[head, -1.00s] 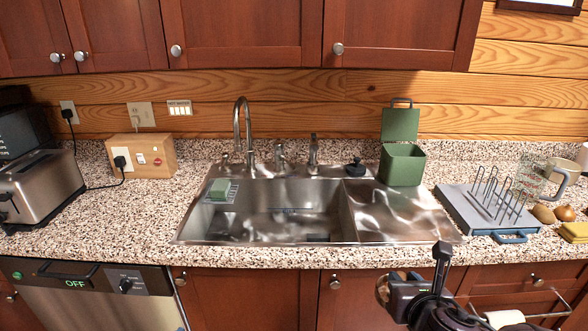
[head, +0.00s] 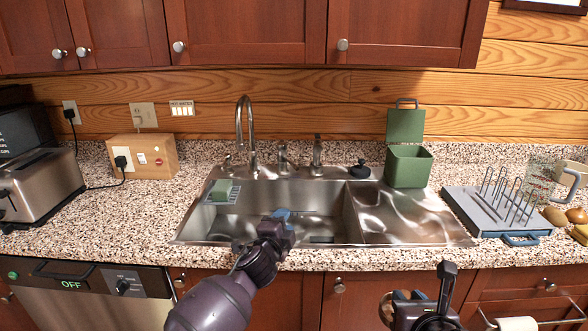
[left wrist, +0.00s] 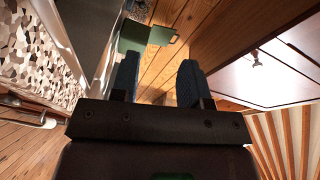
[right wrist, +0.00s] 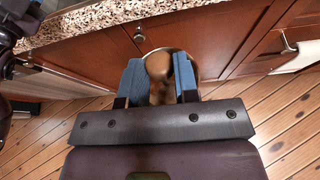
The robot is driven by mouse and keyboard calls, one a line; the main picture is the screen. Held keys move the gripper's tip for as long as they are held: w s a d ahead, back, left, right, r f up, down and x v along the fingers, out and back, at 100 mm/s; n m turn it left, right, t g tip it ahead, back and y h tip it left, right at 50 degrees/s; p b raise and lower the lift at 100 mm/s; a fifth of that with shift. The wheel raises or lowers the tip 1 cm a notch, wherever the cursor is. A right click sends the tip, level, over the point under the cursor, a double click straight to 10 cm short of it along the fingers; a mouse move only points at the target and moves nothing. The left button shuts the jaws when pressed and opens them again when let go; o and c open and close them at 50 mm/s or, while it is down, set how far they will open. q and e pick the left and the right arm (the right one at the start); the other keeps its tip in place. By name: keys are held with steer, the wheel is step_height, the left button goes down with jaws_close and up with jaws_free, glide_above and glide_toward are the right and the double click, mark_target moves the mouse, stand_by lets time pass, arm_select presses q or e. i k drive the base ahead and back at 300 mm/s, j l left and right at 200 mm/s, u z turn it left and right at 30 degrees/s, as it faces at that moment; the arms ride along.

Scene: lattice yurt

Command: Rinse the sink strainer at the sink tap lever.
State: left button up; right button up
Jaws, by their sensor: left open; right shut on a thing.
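My right gripper (head: 405,297) is low in front of the cabinets below the counter. In the right wrist view its blue fingers are shut on a round metal thing (right wrist: 158,66), which looks like the sink strainer; the fingers hide part of it. My left gripper (head: 283,219) is open and empty, over the front part of the sink basin. Its two fingers stand apart in the left wrist view (left wrist: 158,82). The curved tap (head: 245,125) rises behind the sink (head: 340,215). Small fittings (head: 282,158) stand beside it; I cannot tell which is the lever.
A green sponge (head: 220,188) sits on a small rack at the basin's back left. A green lidded bin (head: 408,165) and a black stopper (head: 359,170) stand behind the drainboard. A grey rack (head: 495,212) is at right, a toaster (head: 40,185) at left. The drainboard is clear.

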mark_target(292, 163)
steer(key=i+j, duration=0.1)
steer(key=i, duration=1.15)
